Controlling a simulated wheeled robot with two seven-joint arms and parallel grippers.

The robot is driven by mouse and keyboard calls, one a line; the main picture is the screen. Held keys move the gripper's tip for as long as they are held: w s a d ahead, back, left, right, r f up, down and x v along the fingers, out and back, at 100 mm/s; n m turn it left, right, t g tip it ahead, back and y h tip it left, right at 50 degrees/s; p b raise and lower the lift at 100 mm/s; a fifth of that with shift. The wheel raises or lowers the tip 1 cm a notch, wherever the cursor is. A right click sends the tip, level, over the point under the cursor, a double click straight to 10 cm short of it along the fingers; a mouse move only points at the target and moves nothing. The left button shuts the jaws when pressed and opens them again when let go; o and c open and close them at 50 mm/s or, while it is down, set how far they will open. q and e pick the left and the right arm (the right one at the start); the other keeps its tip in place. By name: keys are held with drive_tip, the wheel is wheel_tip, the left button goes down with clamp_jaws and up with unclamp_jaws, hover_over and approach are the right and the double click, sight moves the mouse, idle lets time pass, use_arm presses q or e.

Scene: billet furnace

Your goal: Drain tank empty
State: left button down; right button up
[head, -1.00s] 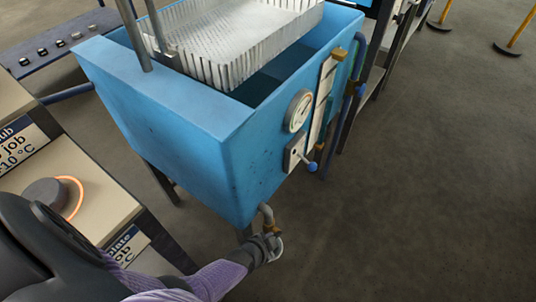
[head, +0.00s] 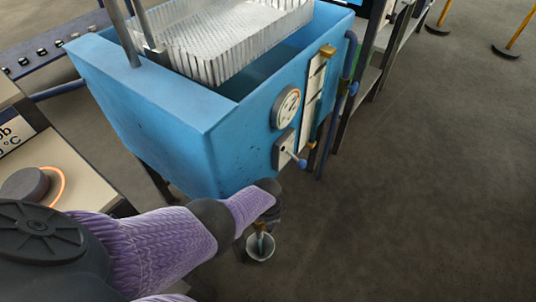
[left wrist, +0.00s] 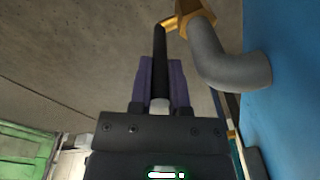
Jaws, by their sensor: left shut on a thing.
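The blue tank (head: 170,125) stands on legs in the head view, with a white finned basket inside it. A grey elbow drain pipe (left wrist: 225,65) leaves the tank wall in the left wrist view and ends in a brass valve (left wrist: 178,22). My left gripper (left wrist: 161,68) is shut on the valve's black lever (left wrist: 160,50), between its purple fingers. In the head view my forearm and wrist hide most of the drain valve. A round pale-rimmed funnel (head: 260,247) sits below it, with a thin bluish streak above or in it. My right gripper is out of view.
A dial gauge (head: 286,107), a sight-glass panel (head: 316,85) and a small blue-knobbed lever (head: 301,163) are on the tank's right side. A bench with a round dark knob (head: 24,184) is at left.

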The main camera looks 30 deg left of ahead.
use_arm(q)
drive_tip(key=shift+w, duration=0.1)
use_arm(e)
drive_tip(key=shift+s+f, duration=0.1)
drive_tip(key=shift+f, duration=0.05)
use_arm(q)
drive_tip(key=c, duration=0.6)
unclamp_jaws()
drive_tip(key=shift+f, duration=0.1)
wheel_tip(320, 180, up, 10)
drive_tip(key=p, duration=0.8)
drive_tip(key=shift+r+p, duration=0.2)
drive_tip(key=shift+p, duration=0.15)
drive_tip(key=shift+f, duration=0.25)
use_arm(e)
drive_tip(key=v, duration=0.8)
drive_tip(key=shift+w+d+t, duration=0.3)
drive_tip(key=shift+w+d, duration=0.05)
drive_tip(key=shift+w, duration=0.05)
